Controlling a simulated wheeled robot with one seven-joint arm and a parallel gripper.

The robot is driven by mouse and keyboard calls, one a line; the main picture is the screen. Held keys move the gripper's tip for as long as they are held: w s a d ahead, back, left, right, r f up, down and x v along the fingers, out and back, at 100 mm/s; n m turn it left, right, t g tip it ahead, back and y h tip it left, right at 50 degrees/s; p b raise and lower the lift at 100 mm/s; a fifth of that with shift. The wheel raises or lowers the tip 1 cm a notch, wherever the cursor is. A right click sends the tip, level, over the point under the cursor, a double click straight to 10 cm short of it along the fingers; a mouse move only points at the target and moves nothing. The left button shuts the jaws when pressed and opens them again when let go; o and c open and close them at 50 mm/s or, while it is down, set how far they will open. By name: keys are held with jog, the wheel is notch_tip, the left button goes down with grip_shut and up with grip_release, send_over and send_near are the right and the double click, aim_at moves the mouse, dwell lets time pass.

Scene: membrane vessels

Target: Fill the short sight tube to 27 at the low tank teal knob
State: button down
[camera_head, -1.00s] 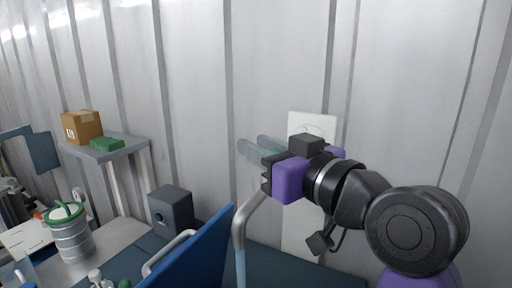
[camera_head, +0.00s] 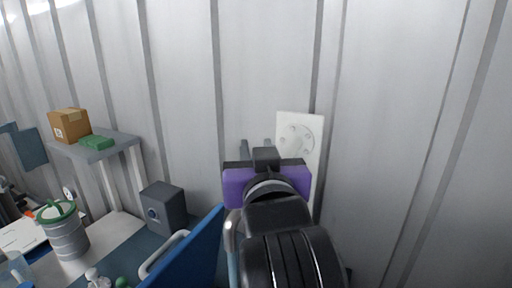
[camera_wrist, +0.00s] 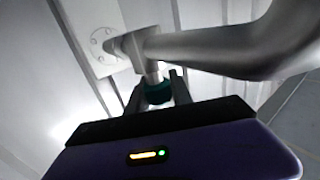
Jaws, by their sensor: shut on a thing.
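In the wrist view, the teal knob (camera_wrist: 158,92) sits under a grey metal pipe fitting, between my two fingers. My gripper (camera_wrist: 158,95) is shut on it. In the head view my gripper (camera_head: 256,147) points at the wall, and its own body hides the knob. A grey pipe (camera_wrist: 215,50) runs right from the fitting and bends. Its downturned part (camera_head: 231,228) shows left of my arm in the head view, with a pale bluish length (camera_head: 233,266) below it. I cannot make out a scale or level.
A white plate (camera_head: 312,125) with a round flange is on the corrugated wall. A blue panel (camera_head: 190,255) stands left of my arm. Further left are a dark grey box (camera_head: 162,208), a ribbed metal can (camera_head: 68,238) and a shelf (camera_head: 125,142) with a carton (camera_head: 70,125).

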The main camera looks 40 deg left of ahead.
dwell(0.3)
jog(key=c, duration=1.1)
grip_release()
jog(key=shift+b+v, duration=1.05)
jog(key=shift+v, duration=2.85)
